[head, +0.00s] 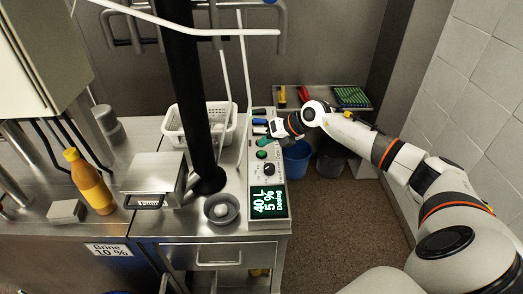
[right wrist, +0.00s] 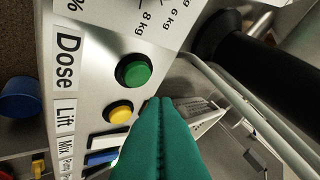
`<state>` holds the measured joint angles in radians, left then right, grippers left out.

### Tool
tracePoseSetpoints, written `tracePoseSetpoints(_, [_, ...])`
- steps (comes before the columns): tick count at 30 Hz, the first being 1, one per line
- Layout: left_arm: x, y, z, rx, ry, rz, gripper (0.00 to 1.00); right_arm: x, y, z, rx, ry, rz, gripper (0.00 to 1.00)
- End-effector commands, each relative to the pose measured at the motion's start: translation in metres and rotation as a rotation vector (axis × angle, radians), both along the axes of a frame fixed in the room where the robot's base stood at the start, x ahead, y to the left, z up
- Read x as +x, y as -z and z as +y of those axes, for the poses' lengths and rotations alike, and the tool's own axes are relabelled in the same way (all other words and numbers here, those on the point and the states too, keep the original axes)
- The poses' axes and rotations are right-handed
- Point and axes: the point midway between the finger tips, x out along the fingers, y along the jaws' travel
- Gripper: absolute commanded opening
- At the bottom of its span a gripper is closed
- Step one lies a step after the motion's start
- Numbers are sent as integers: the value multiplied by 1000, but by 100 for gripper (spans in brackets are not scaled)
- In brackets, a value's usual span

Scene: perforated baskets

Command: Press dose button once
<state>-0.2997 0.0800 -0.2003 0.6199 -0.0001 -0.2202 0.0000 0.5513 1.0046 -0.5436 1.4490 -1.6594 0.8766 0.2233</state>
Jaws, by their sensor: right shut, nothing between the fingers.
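The dose button is a round green button (right wrist: 133,70) in a black ring, beside the printed word Dose, in the right wrist view. It shows in the head view as a small green spot (head: 262,154) on the control panel. My right gripper (right wrist: 160,101) is shut and empty, its teal fingers together. In the wrist view its tips appear just below the green button and right of the yellow Lift button (right wrist: 118,112). They look apart from the green button. In the head view the right gripper (head: 269,133) is over the panel's far part. My left gripper is out of view.
A dial (head: 268,170) and a display (head: 268,203) reading 40 L, 5 % sit nearer on the panel. A white perforated basket (head: 172,136), a black column (head: 190,90) and an orange bottle (head: 92,185) stand to the left. A blue bucket (head: 296,160) is right of the panel.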

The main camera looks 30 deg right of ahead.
Motion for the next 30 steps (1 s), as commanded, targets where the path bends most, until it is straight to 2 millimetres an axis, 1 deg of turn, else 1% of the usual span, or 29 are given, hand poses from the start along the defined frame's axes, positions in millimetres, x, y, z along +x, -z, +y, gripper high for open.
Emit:
tracePoseSetpoints(1, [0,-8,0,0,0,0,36,0,-10,0,-1,-1,0,0])
tracePoseSetpoints(10, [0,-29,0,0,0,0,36,0,-38,0,0,-2,-1,0])
tracePoseSetpoints(30, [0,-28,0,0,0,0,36,0,-38,0,-1,-1,0,0])
